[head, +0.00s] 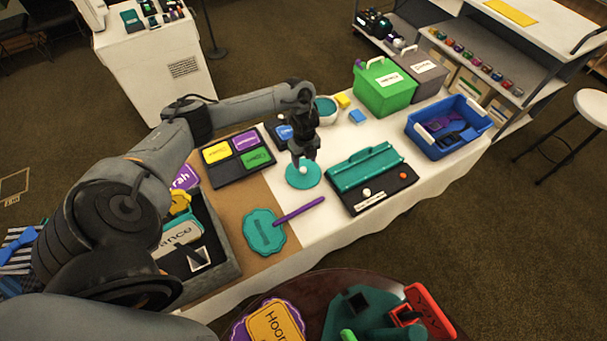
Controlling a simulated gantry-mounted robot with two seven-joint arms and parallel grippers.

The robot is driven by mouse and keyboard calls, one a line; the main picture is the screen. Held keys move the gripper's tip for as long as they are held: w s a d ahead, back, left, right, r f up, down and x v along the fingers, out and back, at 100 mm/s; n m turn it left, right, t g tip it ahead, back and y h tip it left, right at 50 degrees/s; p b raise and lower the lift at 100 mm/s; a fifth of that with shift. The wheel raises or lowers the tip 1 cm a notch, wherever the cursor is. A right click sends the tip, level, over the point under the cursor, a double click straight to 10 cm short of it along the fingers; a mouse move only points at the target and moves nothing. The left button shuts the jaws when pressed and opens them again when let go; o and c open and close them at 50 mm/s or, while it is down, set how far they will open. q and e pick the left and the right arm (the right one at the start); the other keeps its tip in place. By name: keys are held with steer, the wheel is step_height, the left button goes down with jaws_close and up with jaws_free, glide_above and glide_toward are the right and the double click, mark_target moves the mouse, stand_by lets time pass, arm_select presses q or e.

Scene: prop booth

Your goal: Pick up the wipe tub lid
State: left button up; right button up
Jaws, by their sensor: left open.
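The lid that looks like the wipe tub's is a round teal disc (303,179) with a small pale knob on top. It lies flat on the white part of the table, near the middle of the head view. My left gripper (303,160) points down at the lid from above, open, with its dark fingers close around or just above the knob. I cannot tell whether they touch it. A white tub with teal inside (327,108), perhaps the wipe tub, stands behind, partly hidden by my left wrist. My right gripper is not in view.
A black tray with colored cards (230,174) lies left of the lid. A teal paddle sign (264,232) lies in front. A teal-and-black case (367,176) is to the right. Green (384,87) and blue bins (447,146) stand farther right. A grey prop box (224,262) sits at left.

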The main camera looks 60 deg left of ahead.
mark_target(303, 169)
arm_select(q)
steer(key=f, duration=0.5)
steer(key=shift+s+d+b, duration=0.1)
steer(key=shift+s+b, duration=0.15)
steer(key=shift+b, duration=0.15)
jaws_close()
